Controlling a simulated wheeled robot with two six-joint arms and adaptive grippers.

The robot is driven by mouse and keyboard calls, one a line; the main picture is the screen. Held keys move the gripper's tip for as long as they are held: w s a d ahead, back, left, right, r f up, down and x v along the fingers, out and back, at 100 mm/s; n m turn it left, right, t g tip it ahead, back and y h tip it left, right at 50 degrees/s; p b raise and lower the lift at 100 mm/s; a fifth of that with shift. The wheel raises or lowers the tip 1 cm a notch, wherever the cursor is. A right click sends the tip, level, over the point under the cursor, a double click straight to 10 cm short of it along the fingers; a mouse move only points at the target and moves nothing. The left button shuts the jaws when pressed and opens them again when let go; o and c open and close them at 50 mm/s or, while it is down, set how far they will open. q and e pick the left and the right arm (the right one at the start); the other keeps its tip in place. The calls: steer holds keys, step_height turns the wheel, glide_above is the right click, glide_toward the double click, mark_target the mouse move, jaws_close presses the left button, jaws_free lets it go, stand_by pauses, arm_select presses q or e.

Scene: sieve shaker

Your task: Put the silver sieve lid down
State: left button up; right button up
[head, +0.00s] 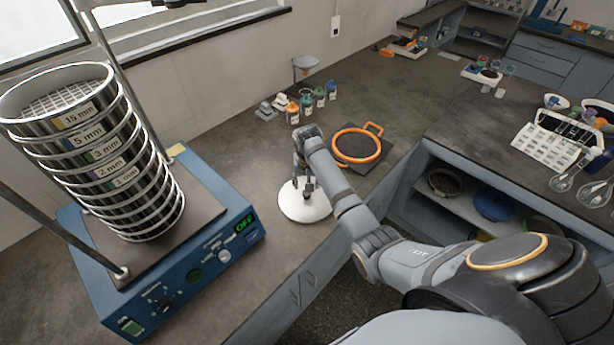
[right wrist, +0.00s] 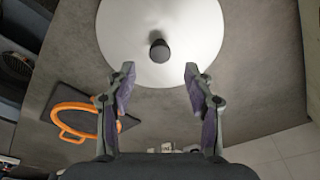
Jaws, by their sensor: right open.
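The silver sieve lid (head: 298,209), a pale round disc, appears to lie flat on the dark bench top to the right of the shaker. In the right wrist view the lid (right wrist: 125,35) fills the top middle, its black knob (right wrist: 160,50) facing the camera. My right gripper (head: 303,182) is over the lid, partly hiding it in the head view. In the right wrist view its fingers (right wrist: 158,75) are wide apart and empty, with the knob ahead of the gap between the tips. My left gripper is not in view.
The blue sieve shaker (head: 190,281) with its stack of labelled sieves (head: 95,150) stands at the left; its display reads OFF. An orange ring with a handle (head: 357,159) lies on a dark mat behind the lid. Several small bottles (head: 307,104) stand near the wall.

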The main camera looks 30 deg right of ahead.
steer(key=r, duration=0.4)
steer(key=s+r, duration=0.1)
steer(key=r, duration=0.1)
steer(key=shift+a, duration=0.2)
steer(key=shift+f, duration=0.1)
